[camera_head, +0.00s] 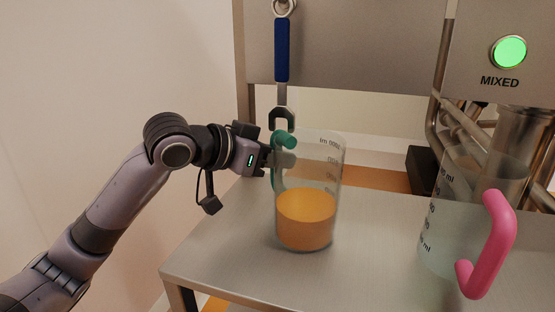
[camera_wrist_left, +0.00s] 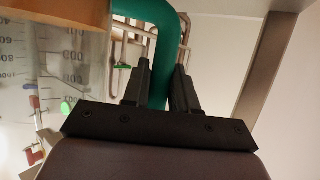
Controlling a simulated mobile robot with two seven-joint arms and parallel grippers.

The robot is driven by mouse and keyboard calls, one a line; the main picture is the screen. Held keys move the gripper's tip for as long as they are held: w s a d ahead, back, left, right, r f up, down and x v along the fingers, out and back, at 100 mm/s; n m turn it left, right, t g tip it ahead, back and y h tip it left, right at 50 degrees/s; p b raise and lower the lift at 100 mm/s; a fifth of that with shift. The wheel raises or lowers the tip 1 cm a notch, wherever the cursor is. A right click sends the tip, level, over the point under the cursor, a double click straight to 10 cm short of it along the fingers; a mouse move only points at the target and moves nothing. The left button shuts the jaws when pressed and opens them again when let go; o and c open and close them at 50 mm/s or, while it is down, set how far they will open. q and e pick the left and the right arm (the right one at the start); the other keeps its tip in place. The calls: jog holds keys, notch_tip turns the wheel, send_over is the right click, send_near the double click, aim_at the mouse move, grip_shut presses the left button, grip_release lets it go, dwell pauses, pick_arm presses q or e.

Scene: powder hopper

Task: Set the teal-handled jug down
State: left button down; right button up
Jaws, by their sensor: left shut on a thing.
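The teal-handled jug (camera_head: 309,175) is a clear measuring jug, upright, with orange contents (camera_head: 306,218) in its lower part. It is at the left part of the steel table, and I cannot tell whether its base touches the top. My left gripper (camera_head: 272,160) comes in from the left and is shut on the jug's teal handle (camera_head: 285,141). In the left wrist view the gripper's fingers (camera_wrist_left: 163,92) close around the teal handle (camera_wrist_left: 150,70), with the clear jug wall (camera_wrist_left: 65,65) to the left. My right gripper is not in view.
A clear jug with a pink handle (camera_head: 487,245) stands at the table's right, under a steel spout. A blue-handled wrench (camera_head: 282,50) hangs behind the teal-handled jug. A green light (camera_head: 509,52) marked MIXED is at top right. The steel table (camera_head: 375,265) is bare between the jugs.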

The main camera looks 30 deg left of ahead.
pick_arm(q)
jog(key=c, duration=0.9)
grip_release()
jog(key=b+v, duration=0.1)
jog(key=v, duration=1.1)
jog(key=shift+s, duration=0.1)
